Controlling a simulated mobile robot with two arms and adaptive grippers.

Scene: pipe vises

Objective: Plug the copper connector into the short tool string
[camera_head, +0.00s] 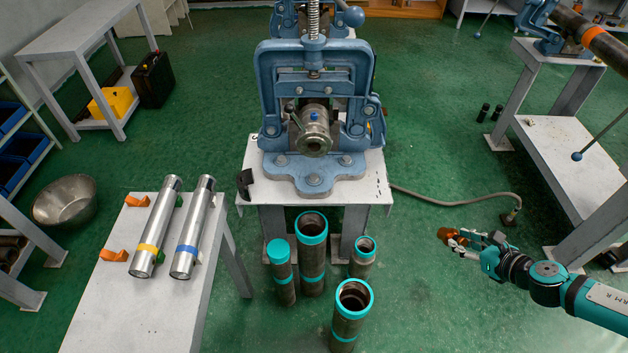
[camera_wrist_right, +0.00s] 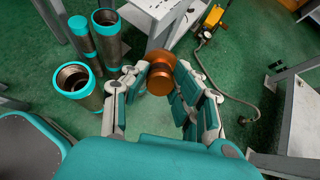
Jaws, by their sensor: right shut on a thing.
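The copper connector (camera_head: 450,236) is held in my right gripper (camera_head: 461,241), at the right of the head view above the green floor. In the right wrist view the connector (camera_wrist_right: 161,77) sits between the fingertips of the right gripper (camera_wrist_right: 160,82), which is shut on it. A short metal pipe piece (camera_head: 314,131), which may be the short tool string, is clamped in the blue vise (camera_head: 313,85) with its open end facing me. The connector is well to the right of the vise and apart from it. My left gripper is not in view.
Two silver cylinders (camera_head: 156,226) with coloured bands lie on the white bench at left. Several pipes with teal ends (camera_head: 311,253) stand on the floor before the vise table (camera_head: 253,181). A hose (camera_head: 450,203) runs across the floor behind the right gripper.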

